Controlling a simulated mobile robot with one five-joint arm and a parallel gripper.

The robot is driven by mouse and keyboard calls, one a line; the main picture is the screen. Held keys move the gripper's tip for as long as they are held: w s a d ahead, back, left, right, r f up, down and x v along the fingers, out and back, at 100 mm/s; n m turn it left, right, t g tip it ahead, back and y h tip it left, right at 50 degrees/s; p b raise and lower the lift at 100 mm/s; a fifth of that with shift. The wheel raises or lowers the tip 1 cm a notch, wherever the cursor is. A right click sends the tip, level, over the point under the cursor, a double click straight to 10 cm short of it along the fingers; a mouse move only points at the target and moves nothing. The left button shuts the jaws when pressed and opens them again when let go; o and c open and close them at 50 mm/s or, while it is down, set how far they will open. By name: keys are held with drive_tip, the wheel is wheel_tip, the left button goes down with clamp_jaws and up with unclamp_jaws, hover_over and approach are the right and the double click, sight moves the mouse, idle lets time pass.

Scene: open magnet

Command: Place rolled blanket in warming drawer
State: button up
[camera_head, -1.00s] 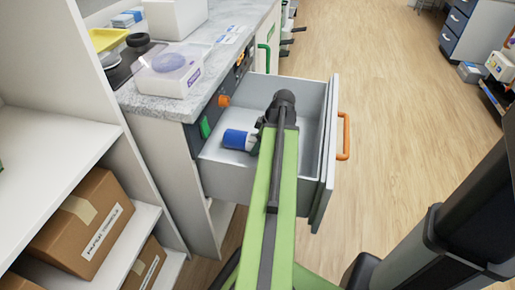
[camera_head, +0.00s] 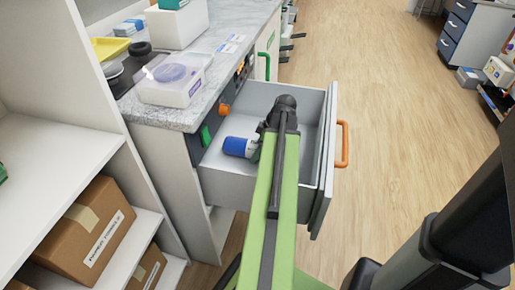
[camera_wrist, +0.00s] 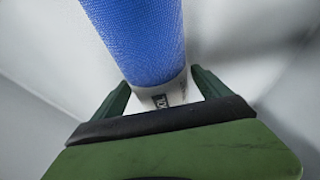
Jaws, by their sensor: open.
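The rolled blanket (camera_head: 238,147) is blue with a white band. It lies inside the open drawer (camera_head: 222,184), near its left side in the head view. The drawer is white-grey with an orange handle and is pulled out from under the counter. My gripper (camera_wrist: 160,90) is open in the wrist view, with its green fingers on either side of the blanket's white labelled end (camera_wrist: 165,95). I cannot tell whether the fingers touch the blanket. In the head view my arm reaches over the drawer's front and hides part of its floor and the gripper.
A marble-patterned counter (camera_head: 185,113) with a clear-lidded box (camera_head: 172,80) stands behind the drawer. White shelves (camera_head: 65,150) with cardboard boxes (camera_head: 85,228) stand at the left.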

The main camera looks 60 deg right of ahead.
drive_tip(key=p+v, duration=0.9)
drive_tip(key=v, duration=0.2)
drive_tip(key=shift+w, duration=0.1)
drive_tip(key=shift+f, duration=0.1)
